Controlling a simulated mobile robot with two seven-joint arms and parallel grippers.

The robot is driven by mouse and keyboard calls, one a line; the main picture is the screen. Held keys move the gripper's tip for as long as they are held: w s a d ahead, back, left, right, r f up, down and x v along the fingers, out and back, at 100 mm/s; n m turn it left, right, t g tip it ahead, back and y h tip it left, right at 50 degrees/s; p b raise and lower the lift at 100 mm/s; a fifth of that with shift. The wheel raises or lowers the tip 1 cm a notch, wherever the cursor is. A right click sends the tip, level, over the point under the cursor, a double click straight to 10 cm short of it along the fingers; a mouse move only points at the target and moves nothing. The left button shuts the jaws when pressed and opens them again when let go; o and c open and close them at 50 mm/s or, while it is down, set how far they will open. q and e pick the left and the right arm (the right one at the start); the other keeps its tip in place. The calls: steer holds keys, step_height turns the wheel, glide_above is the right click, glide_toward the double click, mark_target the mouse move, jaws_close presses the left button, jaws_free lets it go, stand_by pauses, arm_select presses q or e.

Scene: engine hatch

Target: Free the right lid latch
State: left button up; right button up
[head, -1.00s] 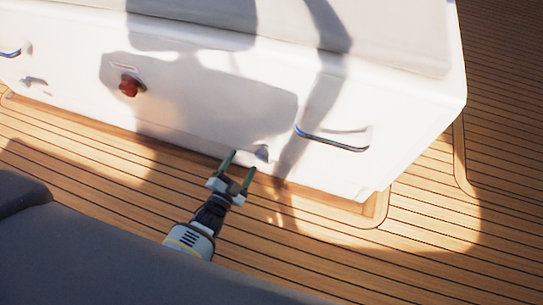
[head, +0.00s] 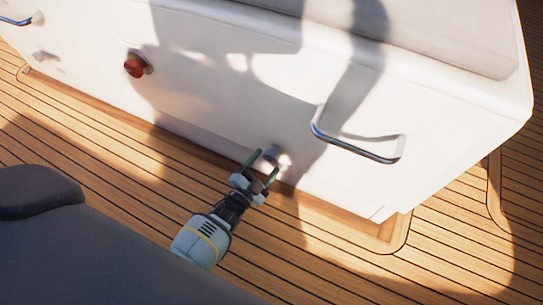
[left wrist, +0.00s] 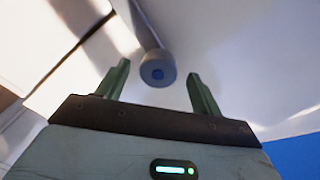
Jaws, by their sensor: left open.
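The right lid latch (head: 272,157) is a small grey knob low on the white hatch front, below and left of the right handle. In the left wrist view the latch appears between the two fingers of the gripper (left wrist: 160,82). I cannot tell whether they touch it. My right gripper is not in view.
A metal handle (head: 355,143) sticks out right of the latch. A red knob (head: 136,65) and another small latch (head: 45,56) are to the left. A dark cushion (head: 100,250) fills the lower left. Teak deck (head: 330,255) lies clear in front of the hatch.

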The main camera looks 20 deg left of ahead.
mark_target(268, 160)
arm_select(q)
steer(key=shift+w+d+f+b, duration=0.1)
steer(key=shift+w+b, duration=0.1)
steer(key=shift+w, duration=0.45)
steer(key=shift+w+d+b, duration=0.1)
steer(key=shift+w+b, duration=0.05)
steer(key=shift+w, duration=1.15)
steer(key=shift+c, duration=0.4)
steer(key=c, duration=0.9)
